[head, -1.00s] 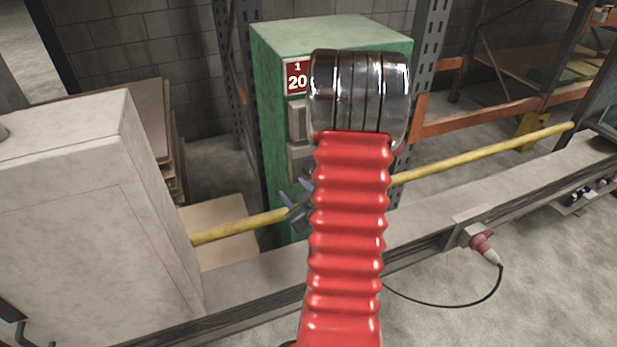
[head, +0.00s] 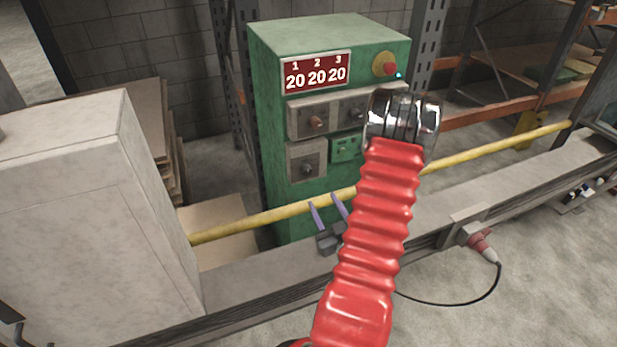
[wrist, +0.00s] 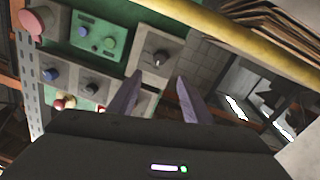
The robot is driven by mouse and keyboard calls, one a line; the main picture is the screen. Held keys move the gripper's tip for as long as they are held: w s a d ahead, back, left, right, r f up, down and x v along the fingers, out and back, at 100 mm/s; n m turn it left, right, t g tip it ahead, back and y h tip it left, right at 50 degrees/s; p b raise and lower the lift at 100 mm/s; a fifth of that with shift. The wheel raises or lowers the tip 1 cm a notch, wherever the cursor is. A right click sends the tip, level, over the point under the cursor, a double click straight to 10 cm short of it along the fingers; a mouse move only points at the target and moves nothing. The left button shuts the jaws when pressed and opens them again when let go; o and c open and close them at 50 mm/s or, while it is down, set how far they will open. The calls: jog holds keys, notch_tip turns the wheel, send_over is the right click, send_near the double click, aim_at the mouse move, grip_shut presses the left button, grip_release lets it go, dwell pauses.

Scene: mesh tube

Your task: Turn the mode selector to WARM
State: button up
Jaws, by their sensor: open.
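The green control cabinet (head: 330,60) carries several rotary knobs on grey plates. A copper-coloured knob (head: 317,121) is on the upper left plate, and a dark knob (head: 307,168) is on the lower left plate. That lower plate's knob appears in the wrist view (wrist: 160,57), just beyond my fingertips. No label reading WARM is legible, so I cannot tell which knob is the mode selector. My gripper (head: 324,200) is open and empty, its two purple fingers pointing up toward the cabinet, below the lower plate. In the wrist view my gripper (wrist: 157,80) touches no knob.
A yellow rail (head: 260,218) runs across in front of the cabinet, close to my fingers. A red mushroom button (head: 390,69) is at the cabinet's upper right. A grey box (head: 80,220) stands at left. My red arm covers the cabinet's lower right.

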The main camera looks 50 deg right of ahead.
aim_at(307, 173)
jog(key=x, duration=1.3)
jog(key=shift+w+d, duration=0.2)
jog(key=shift+w, duration=0.15)
jog(key=c, duration=1.1)
jog(key=shift+o, duration=0.2)
jog(key=shift+a, duration=0.15)
